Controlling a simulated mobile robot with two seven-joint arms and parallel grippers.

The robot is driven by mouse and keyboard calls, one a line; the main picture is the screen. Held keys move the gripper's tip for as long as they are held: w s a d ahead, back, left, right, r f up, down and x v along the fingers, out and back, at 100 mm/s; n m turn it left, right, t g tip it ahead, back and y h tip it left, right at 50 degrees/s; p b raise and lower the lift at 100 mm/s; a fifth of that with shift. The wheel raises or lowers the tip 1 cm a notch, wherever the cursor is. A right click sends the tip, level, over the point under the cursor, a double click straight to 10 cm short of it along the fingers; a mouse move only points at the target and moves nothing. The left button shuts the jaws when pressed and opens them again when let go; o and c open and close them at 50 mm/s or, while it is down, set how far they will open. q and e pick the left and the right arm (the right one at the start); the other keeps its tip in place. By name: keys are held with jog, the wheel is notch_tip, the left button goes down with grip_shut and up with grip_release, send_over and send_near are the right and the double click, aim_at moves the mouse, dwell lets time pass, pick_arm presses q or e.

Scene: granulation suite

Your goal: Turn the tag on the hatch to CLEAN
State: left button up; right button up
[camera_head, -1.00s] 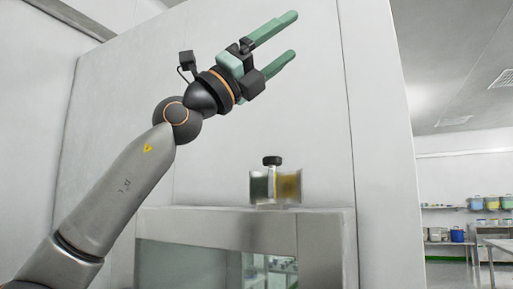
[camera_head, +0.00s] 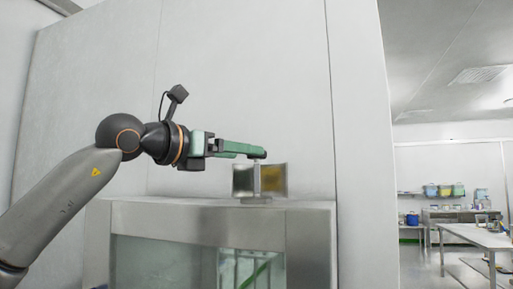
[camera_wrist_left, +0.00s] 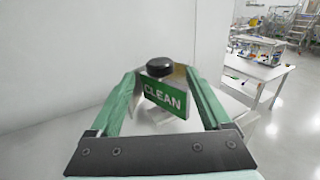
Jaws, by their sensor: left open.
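The hatch (camera_head: 212,222) is a grey metal-framed box with a glass front. On its top stands the tag, with a dark green panel (camera_head: 243,180) on the left and a yellow panel (camera_head: 273,178) on the right. In the left wrist view a green panel (camera_wrist_left: 163,97) reads CLEAN, below a round black knob (camera_wrist_left: 158,66). My left gripper (camera_head: 260,153) is level at the top of the tag and hides the knob in the head view. Its green fingers are open, one either side of the knob and panel; I cannot tell whether they touch. My right gripper is out of view.
A plain pale wall (camera_head: 240,80) stands close behind the hatch. To the right the room opens out, with a steel table (camera_head: 475,236) and shelves of coloured containers (camera_head: 445,190) farther off.

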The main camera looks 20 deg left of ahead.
pick_arm(q)
jog(key=p+x, duration=0.1)
jog(key=x, duration=0.4)
jog(key=shift+w+d+p, duration=0.1)
jog(key=shift+w+p, duration=0.2)
grip_shut()
dwell(0.4)
